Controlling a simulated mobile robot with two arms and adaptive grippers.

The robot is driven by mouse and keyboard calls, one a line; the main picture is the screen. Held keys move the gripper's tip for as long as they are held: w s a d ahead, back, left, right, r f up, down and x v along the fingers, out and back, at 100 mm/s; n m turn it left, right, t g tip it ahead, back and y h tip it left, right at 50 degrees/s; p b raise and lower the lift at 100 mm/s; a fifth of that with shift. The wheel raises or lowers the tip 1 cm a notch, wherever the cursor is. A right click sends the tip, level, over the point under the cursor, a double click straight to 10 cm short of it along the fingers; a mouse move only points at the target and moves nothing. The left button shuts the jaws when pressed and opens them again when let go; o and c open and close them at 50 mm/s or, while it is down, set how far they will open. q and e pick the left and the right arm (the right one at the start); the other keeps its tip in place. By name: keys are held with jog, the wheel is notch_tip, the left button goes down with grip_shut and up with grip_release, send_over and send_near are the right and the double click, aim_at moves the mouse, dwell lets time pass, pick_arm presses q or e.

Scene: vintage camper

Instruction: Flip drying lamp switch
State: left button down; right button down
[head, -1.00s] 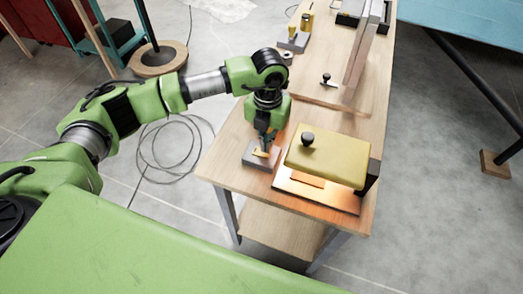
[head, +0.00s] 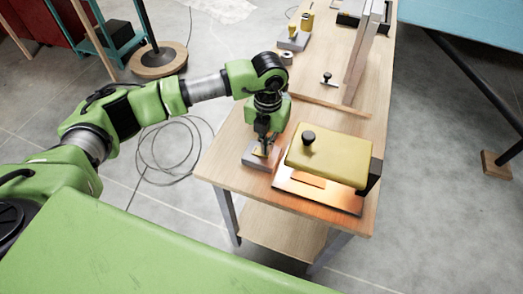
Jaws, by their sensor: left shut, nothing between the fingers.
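The drying lamp (head: 330,158) is a yellow hood with a black knob on top, on the wooden table (head: 228,168). An orange glow shows under it on a plate (head: 325,193) with a small orange piece. A grey switch box (head: 256,161) with a small yellow lever sits left of the lamp at the table's edge. My left gripper (head: 263,148) points down over this box, its shut fingertips at the lever. I cannot tell whether they touch it. The fingers partly hide the lever. My right gripper is not in view.
Farther back on the table are another grey box with a yellow part (head: 293,39), a small black-handled tool (head: 327,79) and an upright wooden frame (head: 364,55). A cable (head: 172,150) lies coiled on the floor left of the table. The floor on the right is mostly clear.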

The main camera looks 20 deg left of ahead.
pick_arm(q)
jog(key=shift+f, duration=0.25)
jog(key=shift+r, duration=0.15)
jog(key=shift+r+p, duration=1.75)
jog(key=shift+r, duration=1.7)
